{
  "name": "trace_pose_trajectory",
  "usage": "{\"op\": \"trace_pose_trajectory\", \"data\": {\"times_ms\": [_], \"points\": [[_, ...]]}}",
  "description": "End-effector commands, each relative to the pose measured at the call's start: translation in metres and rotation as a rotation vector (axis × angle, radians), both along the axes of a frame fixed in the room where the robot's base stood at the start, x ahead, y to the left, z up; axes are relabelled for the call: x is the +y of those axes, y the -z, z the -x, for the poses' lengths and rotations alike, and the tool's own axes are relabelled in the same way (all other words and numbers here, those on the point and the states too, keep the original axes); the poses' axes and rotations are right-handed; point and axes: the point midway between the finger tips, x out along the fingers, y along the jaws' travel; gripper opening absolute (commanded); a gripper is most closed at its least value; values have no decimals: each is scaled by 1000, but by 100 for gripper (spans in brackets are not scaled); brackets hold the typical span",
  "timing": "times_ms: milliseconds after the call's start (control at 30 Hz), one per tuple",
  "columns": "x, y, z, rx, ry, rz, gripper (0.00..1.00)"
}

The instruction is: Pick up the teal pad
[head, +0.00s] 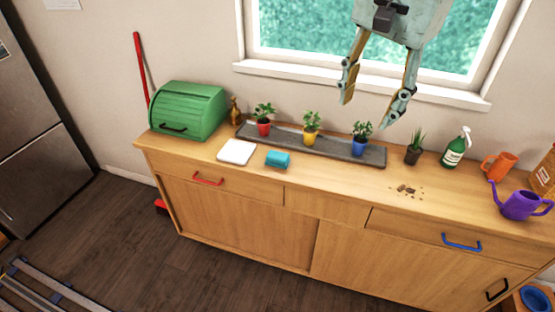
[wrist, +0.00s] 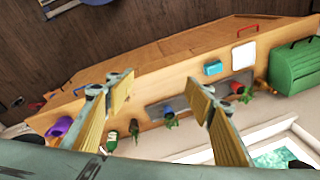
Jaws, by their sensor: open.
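The teal pad (head: 277,159) is a small block lying on the wooden counter, in front of the grey plant tray and right of a white square. My gripper (head: 367,112) is open and empty, held high above the counter in front of the window, up and to the right of the pad. Its two fingers also frame the wrist view (wrist: 158,85). Nothing touches the pad.
The grey tray (head: 286,141) holds red, yellow and blue potted plants behind the pad. A white square (head: 237,151) and a green bread box (head: 188,111) stand to its left. Brown crumbs (head: 407,190), a dark pot (head: 413,151) and a green spray bottle (head: 455,150) are to the right.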

Motion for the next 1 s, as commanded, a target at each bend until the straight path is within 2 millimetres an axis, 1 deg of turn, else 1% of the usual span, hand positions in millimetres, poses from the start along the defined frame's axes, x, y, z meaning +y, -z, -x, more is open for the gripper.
{"op": "trace_pose_trajectory", "data": {"times_ms": [33,100,533,767,1000], "points": [[3,3,-10,6,20,-4,49],[7,7,-21,14,53,-10,49],[35,34,-92,55,250,-47,49],[52,55,-128,78,356,-61,49],[70,80,-164,100,468,-74,49]]}}
